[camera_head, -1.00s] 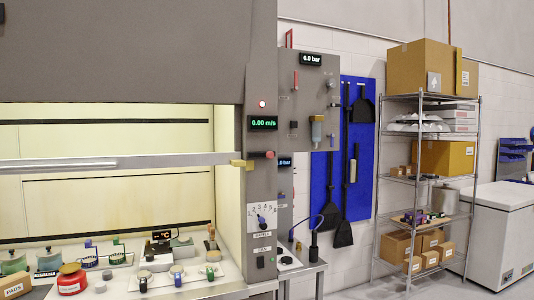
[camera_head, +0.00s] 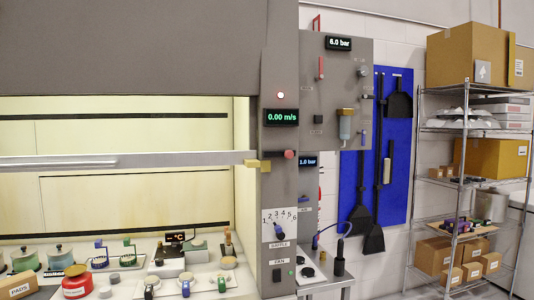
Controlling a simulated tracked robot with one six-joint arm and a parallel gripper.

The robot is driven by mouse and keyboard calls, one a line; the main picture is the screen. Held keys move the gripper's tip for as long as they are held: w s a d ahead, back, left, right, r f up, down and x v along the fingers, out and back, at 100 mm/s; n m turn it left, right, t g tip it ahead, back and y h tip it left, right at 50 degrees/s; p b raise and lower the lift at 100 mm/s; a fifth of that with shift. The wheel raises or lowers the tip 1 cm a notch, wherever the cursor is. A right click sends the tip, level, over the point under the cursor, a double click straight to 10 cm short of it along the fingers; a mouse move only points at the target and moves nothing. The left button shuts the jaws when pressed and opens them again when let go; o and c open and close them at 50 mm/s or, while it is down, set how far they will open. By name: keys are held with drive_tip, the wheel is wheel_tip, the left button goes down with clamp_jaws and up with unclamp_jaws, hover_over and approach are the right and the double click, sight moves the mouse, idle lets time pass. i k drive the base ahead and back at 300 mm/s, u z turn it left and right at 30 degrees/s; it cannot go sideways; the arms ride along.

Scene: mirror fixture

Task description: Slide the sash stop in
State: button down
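The fume hood's sash shows as a pale horizontal bar (camera_head: 130,160) across the opening, raised above the work surface. At its right end, on the grey side post, is a small yellow block (camera_head: 257,165) that looks like the sash stop. A red knob (camera_head: 289,154) sits just to the right of the block. I cannot tell how far in the stop is. My gripper and arm are not in view.
Jars, a red tin (camera_head: 76,281) and small colored items crowd the hood's work surface. The post carries a 0.00 m/s display (camera_head: 281,117) and a baffle dial (camera_head: 279,222). A wire shelf (camera_head: 463,150) with boxes stands at the right.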

sight(289, 155)
drive_tip(key=u, duration=0.55)
drive_tip(key=i, duration=0.9)
drive_tip(key=u, duration=0.55)
